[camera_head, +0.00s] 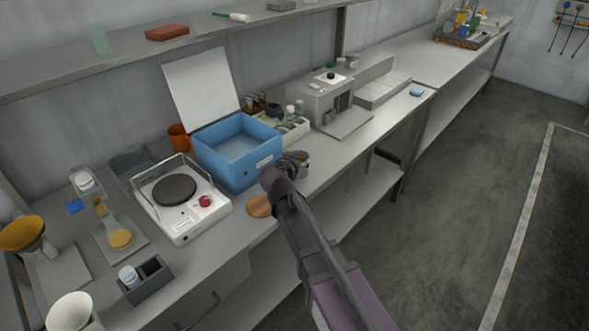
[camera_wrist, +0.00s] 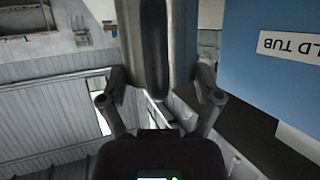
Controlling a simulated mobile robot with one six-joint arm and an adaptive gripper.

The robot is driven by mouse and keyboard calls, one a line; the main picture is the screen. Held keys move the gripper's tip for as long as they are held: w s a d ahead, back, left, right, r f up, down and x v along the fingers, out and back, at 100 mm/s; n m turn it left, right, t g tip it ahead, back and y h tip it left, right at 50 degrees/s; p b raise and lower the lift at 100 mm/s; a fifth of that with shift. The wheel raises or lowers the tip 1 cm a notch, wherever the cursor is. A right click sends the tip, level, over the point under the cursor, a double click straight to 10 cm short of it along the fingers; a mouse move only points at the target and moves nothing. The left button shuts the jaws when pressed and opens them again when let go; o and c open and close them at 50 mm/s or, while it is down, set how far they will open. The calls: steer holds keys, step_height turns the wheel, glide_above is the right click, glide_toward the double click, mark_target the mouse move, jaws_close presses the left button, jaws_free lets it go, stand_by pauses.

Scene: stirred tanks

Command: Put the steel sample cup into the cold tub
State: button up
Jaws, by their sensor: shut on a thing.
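The steel sample cup (camera_wrist: 133,35) is a shiny grey cylinder between the fingers of my gripper (camera_wrist: 160,78) in the wrist view. My gripper is shut on it. In the head view my gripper (camera_head: 284,168) is at the near right corner of the cold tub, outside it; the cup is mostly hidden there. The cold tub (camera_head: 245,168) is a blue open box with its pale lid (camera_head: 201,82) raised at the back. Its interior shows light blue with nothing clear in it. Its blue wall and label also show at the right of the wrist view (camera_wrist: 250,70).
A white hotplate (camera_head: 190,218) with a wire guard stands left of the tub. A round tan mat (camera_head: 259,206) lies in front of it. A rack of small items (camera_head: 292,130) and a grey instrument (camera_head: 326,97) stand to the right. A shelf (camera_head: 110,52) runs above the bench.

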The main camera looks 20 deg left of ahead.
steer(key=shift+f+b, duration=0.95)
steer(key=shift+f, duration=0.3)
steer(key=shift+f, duration=0.15)
steer(key=o, duration=1)
steer(key=shift+o, duration=0.2)
steer(key=shift+r, duration=0.2)
steer(key=p+v, duration=0.4)
steer(key=v, duration=0.8)
steer(key=shift+p, duration=0.3)
